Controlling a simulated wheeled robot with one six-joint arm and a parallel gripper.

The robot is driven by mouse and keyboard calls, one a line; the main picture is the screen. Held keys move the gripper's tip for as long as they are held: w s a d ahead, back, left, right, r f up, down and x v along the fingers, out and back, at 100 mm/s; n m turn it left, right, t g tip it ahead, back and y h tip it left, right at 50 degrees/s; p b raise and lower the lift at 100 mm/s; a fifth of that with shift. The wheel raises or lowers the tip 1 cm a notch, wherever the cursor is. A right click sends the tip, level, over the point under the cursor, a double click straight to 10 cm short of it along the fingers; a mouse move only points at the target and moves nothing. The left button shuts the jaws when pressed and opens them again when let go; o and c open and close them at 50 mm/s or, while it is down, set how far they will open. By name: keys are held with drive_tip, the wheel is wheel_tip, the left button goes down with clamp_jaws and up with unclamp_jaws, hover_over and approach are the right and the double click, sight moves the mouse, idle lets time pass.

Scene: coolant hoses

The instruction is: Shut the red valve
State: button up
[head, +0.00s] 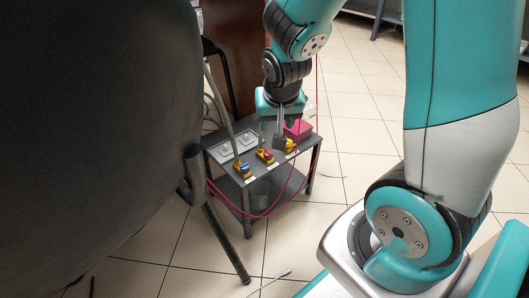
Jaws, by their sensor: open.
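The red valve (265,156) has a yellow body and a red handle, and it sits near the front edge of a small dark table (251,200). It is the middle one of a row, between a blue-handled valve (242,169) on the left and another yellow valve (291,146) on the right. The red handle's exact angle is too small to tell. My gripper (279,142) is open and points down over the table, just behind and right of the red valve. It appears empty; whether it touches anything cannot be told.
A light grey tray (214,154) lies on the table's left side and a pink-red box (299,128) on its right. Thin red hoses (262,216) loop down in front. A large dark chair (100,130) fills the left foreground. Tiled floor (350,160) is clear to the right.

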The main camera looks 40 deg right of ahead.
sight(268, 152)
drive_tip(key=b+x, duration=0.3)
drive_tip(key=x, duration=0.2)
drive_tip(key=b+x, duration=0.3)
drive_tip(key=x, duration=0.2)
drive_tip(key=b+x, duration=0.3)
drive_tip(key=x, duration=0.3)
drive_tip(key=shift+a, duration=0.35)
drive_tip(key=c, duration=0.9)
